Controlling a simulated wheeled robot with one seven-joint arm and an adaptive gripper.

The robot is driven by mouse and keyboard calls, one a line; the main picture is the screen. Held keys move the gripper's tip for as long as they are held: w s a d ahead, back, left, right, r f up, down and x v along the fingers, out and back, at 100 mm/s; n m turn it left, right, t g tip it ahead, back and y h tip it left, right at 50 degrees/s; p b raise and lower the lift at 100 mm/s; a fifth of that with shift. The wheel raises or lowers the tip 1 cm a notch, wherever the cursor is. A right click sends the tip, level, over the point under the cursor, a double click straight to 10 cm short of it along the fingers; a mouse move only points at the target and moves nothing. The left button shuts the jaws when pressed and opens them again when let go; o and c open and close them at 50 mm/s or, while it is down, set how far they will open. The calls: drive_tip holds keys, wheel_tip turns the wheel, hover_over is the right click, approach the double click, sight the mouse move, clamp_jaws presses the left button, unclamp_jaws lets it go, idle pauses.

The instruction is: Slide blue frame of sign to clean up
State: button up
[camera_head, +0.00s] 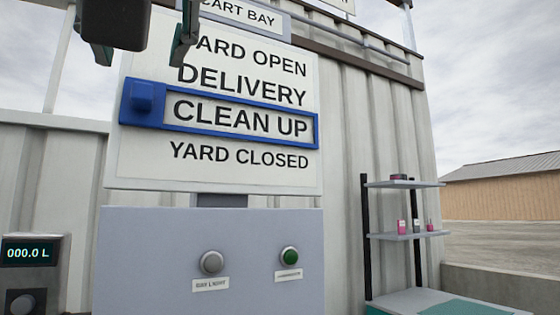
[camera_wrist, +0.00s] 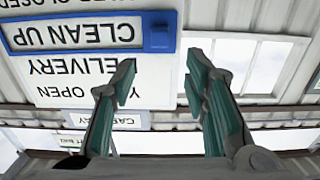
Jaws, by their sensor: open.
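A white sign board (camera_head: 145,165) lists yard open, delivery, clean up and yard closed. The blue frame (camera_head: 240,130) surrounds the "CLEAN UP" line. Its blue knob (camera_head: 142,97) is at the frame's left end. My gripper shows in part at the top left of the head view, above the knob and apart from it. In the wrist view, which is upside down, my gripper (camera_wrist: 162,75) is open and empty. There the blue frame (camera_wrist: 90,17) surrounds "CLEAN UP", and the knob (camera_wrist: 159,36) lies beyond the fingertips, untouched.
Below the sign is a grey panel (camera_head: 150,260) with a grey button (camera_head: 212,262) and a green button (camera_head: 289,257). A meter reading 000.0 L (camera_head: 30,252) is at lower left. A shelf (camera_head: 405,235) with small items stands at right.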

drive_tip(key=shift+v, duration=1.4)
drive_tip(key=shift+w, duration=0.1)
drive_tip(key=w+d+f+m+g+h, duration=0.2)
drive_tip(key=w+d+f+h, duration=0.1)
drive_tip(key=d+f, duration=0.55)
drive_tip(key=w+d+f+m+g+h, duration=0.1)
drive_tip(key=w+d+f+g+h, duration=0.15)
drive_tip(key=d+f, duration=0.6)
drive_tip(key=w+d+f+m+g+h, duration=0.1)
drive_tip(key=w+d+f+m+h, duration=0.25)
drive_tip(key=f, duration=0.85)
drive_tip(key=s+d+f+g, duration=0.4)
drive_tip(key=s+d+f, duration=0.25)
drive_tip(key=f, duration=0.35)
drive_tip(key=s+d+f+g, duration=0.5)
drive_tip(key=s+f, duration=0.2)
drive_tip(key=f, duration=0.3)
wheel_tip(320, 180, up, 17)
drive_tip(key=t+p, duration=0.3)
drive_tip(key=p, duration=1.3)
drive_tip(key=shift+s+r+h, duration=0.2)
drive_tip(key=shift+r+h, duration=0.05)
drive_tip(key=shift+h, duration=0.05)
